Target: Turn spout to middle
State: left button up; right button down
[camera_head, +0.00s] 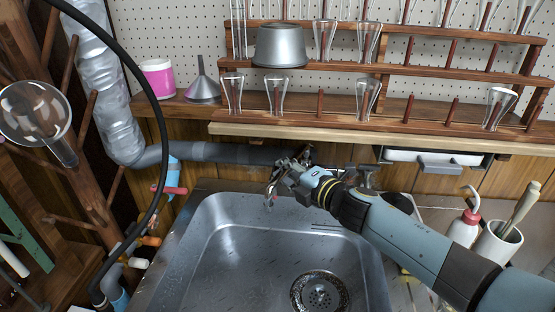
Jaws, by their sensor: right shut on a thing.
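My right gripper (284,174) reaches in from the right over the back edge of the sink (230,240). It is shut on the spout (269,196), whose curved end shows just left of and below the fingers. The spout's end hangs over the back of the basin, left of the drain (320,294). The gripper and wrist hide most of the spout and its base. A metal tap part (368,172) shows behind my right forearm. My left gripper is not in view.
A wooden drying rack (450,68) with glassware and a metal pot (280,46) stands above the sink. A black hose (150,90) and foil-wrapped duct (105,80) run at the left. A wash bottle (464,229) and a white cup (497,246) stand at the right. The basin is empty.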

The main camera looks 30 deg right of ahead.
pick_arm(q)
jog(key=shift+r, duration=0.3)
pick_arm(e)
jog(key=n+y, duration=0.1)
jog(key=s+d+n+y, duration=0.1)
jog(key=y, duration=0.1)
jog(key=s+d+n+g+y, duration=0.1)
jog(key=shift+s, duration=0.25)
jog(key=c, duration=1.2)
grip_release()
jog(key=shift+c, duration=0.2)
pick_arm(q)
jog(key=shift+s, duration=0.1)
